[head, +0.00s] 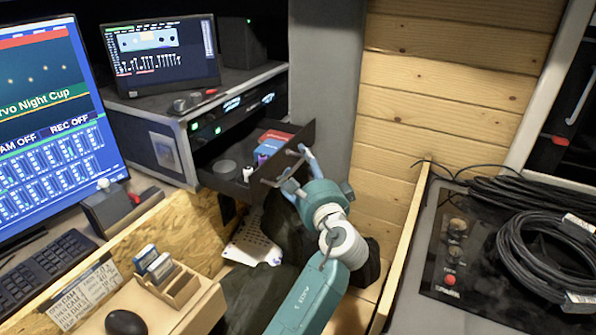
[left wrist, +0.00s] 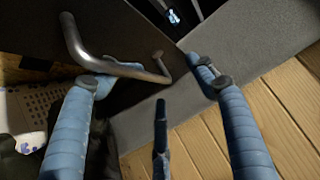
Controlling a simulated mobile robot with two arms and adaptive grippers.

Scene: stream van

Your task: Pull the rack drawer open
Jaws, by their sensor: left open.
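The rack drawer (head: 300,142) is a dark box that stands out of the equipment rack (head: 200,122), with its inside showing from above. Its handle (left wrist: 118,68), a bent metal bar, runs across the drawer front in the left wrist view. My left gripper (head: 297,170) is at the drawer front, and also shows in the left wrist view (left wrist: 150,78). Its blue fingers are spread apart. One fingertip overlaps the left part of the handle; the other lies right of the handle's end. I cannot tell whether they touch it. My right gripper is not in view.
The drawer holds a red-and-blue box (head: 274,139) and small items. A desk with a monitor (head: 45,120) and keyboard (head: 45,265) is at the left. A cable coil (head: 545,250) lies on a case at the right. A wooden wall stands behind my arm.

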